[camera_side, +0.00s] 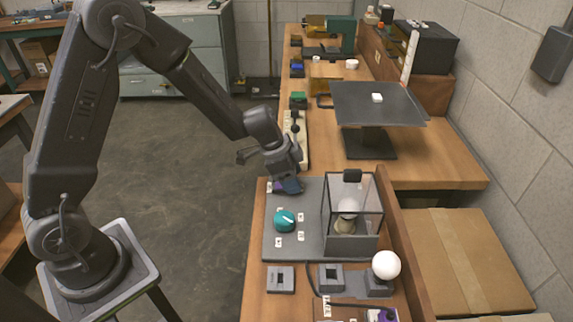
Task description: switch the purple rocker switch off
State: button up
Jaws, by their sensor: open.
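The purple rocker switch (278,187) sits at the back left corner of the grey panel (306,190). Only a small purple patch of it shows, and its on or off position cannot be made out. My gripper (289,188) points down right at the switch and hides most of it. The jaws are open with nothing seen between them; whether they touch the switch cannot be told. A bulb (347,207) stands inside a clear-walled box (352,243) on the panel's right side.
A teal knob (285,221) with white labels around it stands in front of the gripper. A white ball-shaped bulb (386,264) and grey sockets (280,279) are nearer the front. A dark raised platform (378,104) stands behind. A wooden board (400,245) edges the right.

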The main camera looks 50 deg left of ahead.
jog(key=v, duration=1.3)
jog(key=shift+r, duration=0.25)
jog(key=shift+s+a, duration=0.1)
jog(key=shift+s, duration=0.05)
jog(key=s+r+n+y, duration=0.1)
jog(key=s+r+n, duration=0.1)
jog(key=s, duration=0.5)
jog(key=s+r+n+t+y, duration=0.1)
jog(key=s+r+n, duration=0.2)
jog(key=s, duration=0.4)
jog(key=s+d+r+n+t+y, duration=0.1)
jog(key=s+r+n, duration=0.2)
jog(key=s, duration=0.4)
jog(key=shift+r+n, duration=0.25)
jog(key=shift+n, duration=0.25)
